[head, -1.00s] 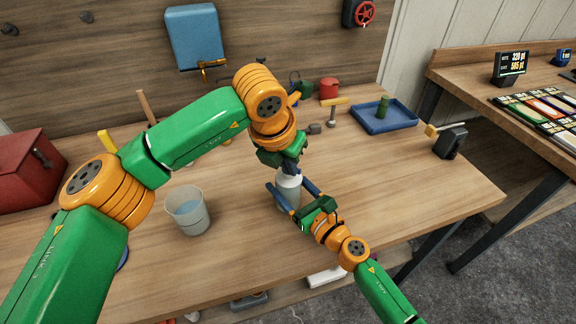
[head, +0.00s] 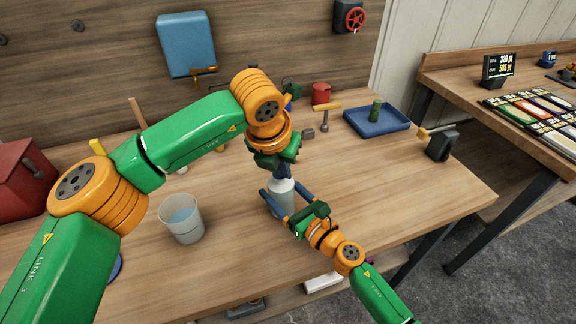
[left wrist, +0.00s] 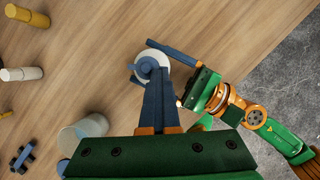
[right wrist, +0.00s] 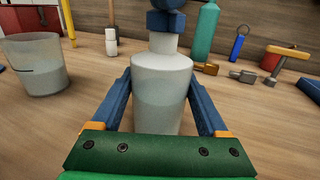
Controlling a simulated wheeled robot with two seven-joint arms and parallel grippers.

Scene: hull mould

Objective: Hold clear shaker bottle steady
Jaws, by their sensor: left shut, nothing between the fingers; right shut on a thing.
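The clear shaker bottle (head: 281,194) stands upright on the wooden bench, whitish with a pale neck. In the right wrist view the bottle (right wrist: 161,90) sits between the two blue fingers of my right gripper (right wrist: 160,105), which is shut on its body. My right gripper (head: 279,203) also shows in the head view, reaching in from the lower right. My left gripper (head: 283,172) is directly above the bottle's top, fingers together with nothing between them. In the left wrist view its fingertips (left wrist: 150,68) cover part of the bottle's top (left wrist: 152,66); whether they touch it I cannot tell.
A clear cup of liquid (head: 182,219) stands to the left of the bottle. A blue tray (head: 377,122), a hammer (head: 325,115) and a red can (head: 321,93) are farther back. The bench is clear to the right of the bottle.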

